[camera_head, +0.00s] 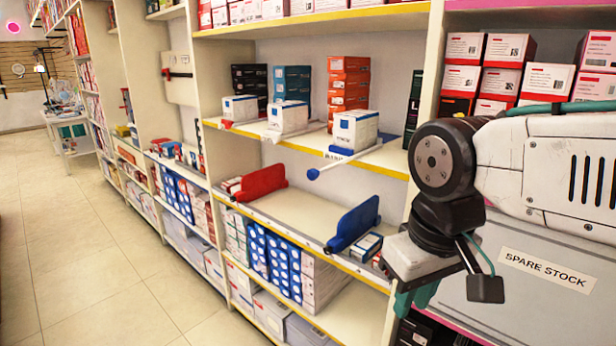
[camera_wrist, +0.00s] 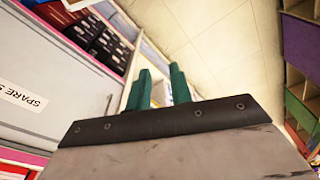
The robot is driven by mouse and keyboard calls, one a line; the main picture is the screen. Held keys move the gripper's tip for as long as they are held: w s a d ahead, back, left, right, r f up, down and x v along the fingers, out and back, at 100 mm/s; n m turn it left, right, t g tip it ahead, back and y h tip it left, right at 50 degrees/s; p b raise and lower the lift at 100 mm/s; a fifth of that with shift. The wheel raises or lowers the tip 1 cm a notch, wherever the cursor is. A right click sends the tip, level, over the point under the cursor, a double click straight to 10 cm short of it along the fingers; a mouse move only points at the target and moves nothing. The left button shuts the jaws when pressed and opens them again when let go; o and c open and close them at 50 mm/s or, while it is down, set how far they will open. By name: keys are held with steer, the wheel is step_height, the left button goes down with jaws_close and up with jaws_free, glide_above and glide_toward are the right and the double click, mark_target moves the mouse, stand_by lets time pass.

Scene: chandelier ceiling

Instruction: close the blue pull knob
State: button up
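The blue pull knob (camera_head: 313,174) shows in the head view, on the end of a pale rod that sticks out past the yellow front edge of the middle shelf (camera_head: 385,158). The rod runs back toward a white box with a blue top (camera_head: 355,130). My gripper (camera_head: 415,297) hangs at the lower right of the head view, lower than the knob and apart from it. Its teal fingers also show in the wrist view (camera_wrist: 160,90), with a gap between them and nothing held. The knob cannot be made out in the wrist view.
A red pull knob (camera_head: 226,124) sits farther left on the same shelf. Below stand a red divider (camera_head: 262,183) and a blue divider (camera_head: 355,224). A grey panel marked "SPARE STOCK" (camera_head: 490,302) is at right. Tiled floor (camera_head: 80,240) at left is clear.

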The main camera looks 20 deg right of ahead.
steer(key=shift+a+f, duration=0.15)
steer(key=shift+a, duration=0.2)
jaws_close()
steer(key=w+a+f+n+h, duration=0.2)
steer(key=w+a+n+h, duration=0.75)
steer(key=w+n, duration=0.5)
steer(key=w+a+r+n+t+h, duration=0.3)
steer(key=w+a+n+t+h, duration=0.2)
steer(key=w+a+n, duration=0.2)
steer(key=n+t+h, duration=0.1)
steer(key=t, duration=0.1)
glide_toward(310, 177)
steer(key=shift+n+h, duration=0.25)
steer(key=shift+n, duration=0.2)
steer(key=x, duration=0.7)
steer(key=shift+f, duration=0.2)
